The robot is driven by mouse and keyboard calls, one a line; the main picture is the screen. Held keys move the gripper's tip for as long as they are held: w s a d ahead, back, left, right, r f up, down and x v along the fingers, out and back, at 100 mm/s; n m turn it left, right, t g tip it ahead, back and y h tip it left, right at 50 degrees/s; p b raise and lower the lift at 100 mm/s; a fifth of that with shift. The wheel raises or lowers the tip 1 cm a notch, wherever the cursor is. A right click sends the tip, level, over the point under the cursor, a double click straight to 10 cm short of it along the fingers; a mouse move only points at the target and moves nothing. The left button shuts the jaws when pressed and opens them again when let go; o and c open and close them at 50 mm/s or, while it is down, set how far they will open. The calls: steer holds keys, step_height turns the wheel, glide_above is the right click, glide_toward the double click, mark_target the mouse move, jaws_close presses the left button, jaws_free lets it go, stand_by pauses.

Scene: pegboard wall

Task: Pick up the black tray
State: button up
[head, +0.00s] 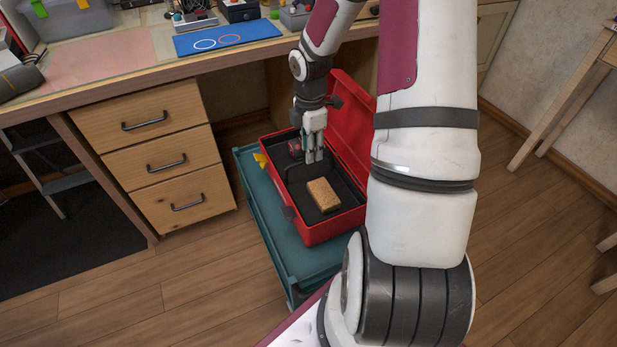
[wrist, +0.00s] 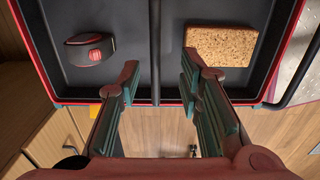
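The black tray (head: 298,190) sits inside the open red toolbox (head: 318,232). In the wrist view the tray (wrist: 120,22) has a dark bar (wrist: 155,45) running across its middle. A tan cork-like block (head: 323,195) lies in one side of the tray, and a dark and red object, perhaps a tape measure (wrist: 90,48), lies in the other. My gripper (head: 314,157) points down over the tray. In the wrist view my gripper (wrist: 160,75) is open, its fingers apart on either side of the bar's line. Whether they touch anything is unclear.
The toolbox stands on a teal cabinet (head: 284,245), its red lid (head: 352,125) raised behind it. A wooden desk with drawers (head: 165,160) is to the left. A blue mat (head: 228,37) lies on the desktop. Wooden floor (head: 150,290) in front is clear.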

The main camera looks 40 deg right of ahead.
steer(key=b, duration=0.3)
glide_above(309, 168)
steer(key=s+a, duration=0.2)
steer(key=shift+s+f, duration=0.2)
steer(key=shift+f, duration=2.5)
steer(key=shift+r, duration=0.1)
jaws_close()
